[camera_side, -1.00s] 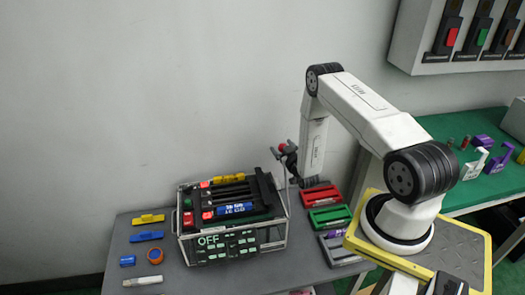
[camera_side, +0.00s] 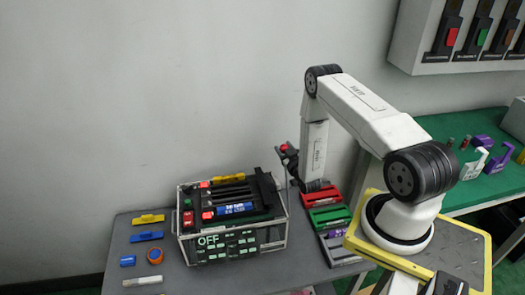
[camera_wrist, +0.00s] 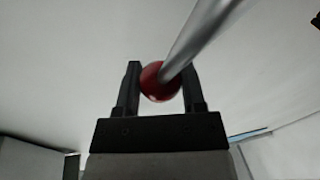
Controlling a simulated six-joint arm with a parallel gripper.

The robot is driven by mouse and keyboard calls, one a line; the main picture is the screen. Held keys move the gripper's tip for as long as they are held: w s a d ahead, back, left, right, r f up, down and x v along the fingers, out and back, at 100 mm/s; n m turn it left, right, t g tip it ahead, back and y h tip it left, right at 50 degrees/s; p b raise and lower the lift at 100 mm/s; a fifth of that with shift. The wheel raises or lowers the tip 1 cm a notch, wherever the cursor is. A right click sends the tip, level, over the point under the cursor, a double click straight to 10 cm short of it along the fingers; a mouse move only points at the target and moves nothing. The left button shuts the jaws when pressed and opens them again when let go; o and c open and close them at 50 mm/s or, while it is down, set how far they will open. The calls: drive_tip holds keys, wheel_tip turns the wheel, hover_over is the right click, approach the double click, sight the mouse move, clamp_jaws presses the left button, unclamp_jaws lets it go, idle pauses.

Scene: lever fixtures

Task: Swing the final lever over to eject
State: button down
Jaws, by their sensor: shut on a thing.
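My gripper (camera_wrist: 160,90) is closed around the red ball knob (camera_wrist: 154,87) of a lever, with one dark finger on each side. The lever's metal rod (camera_wrist: 205,30) runs from the knob to the upper right in the wrist view. In the side view the red knob (camera_side: 284,148) shows at my gripper, above the right end of the fixture box (camera_side: 287,232). The lever's lower end is hard to make out there. The box carries dark bars and red and yellow parts on top, and its front panel (camera_side: 210,241) reads OFF.
Red (camera_side: 322,196) and green (camera_side: 330,217) trays lie right of the box, close to my base. The wall is behind; the space above the box's left side is clear.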

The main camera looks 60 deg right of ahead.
drive_tip(key=shift+t+h, duration=0.3)
drive_tip(key=shift+t, duration=0.4)
drive_tip(key=shift+s+a+r, duration=0.35)
drive_tip(key=shift+s+a, duration=0.4)
drive_tip(key=shift+s+a+r, duration=0.35)
drive_tip(key=shift+s+a, duration=0.35)
drive_tip(key=shift+s, duration=0.05)
drive_tip(key=shift+c, duration=1)
unclamp_jaws()
drive_tip(key=shift+w+d, duration=0.15)
drive_tip(key=shift+w, duration=0.05)
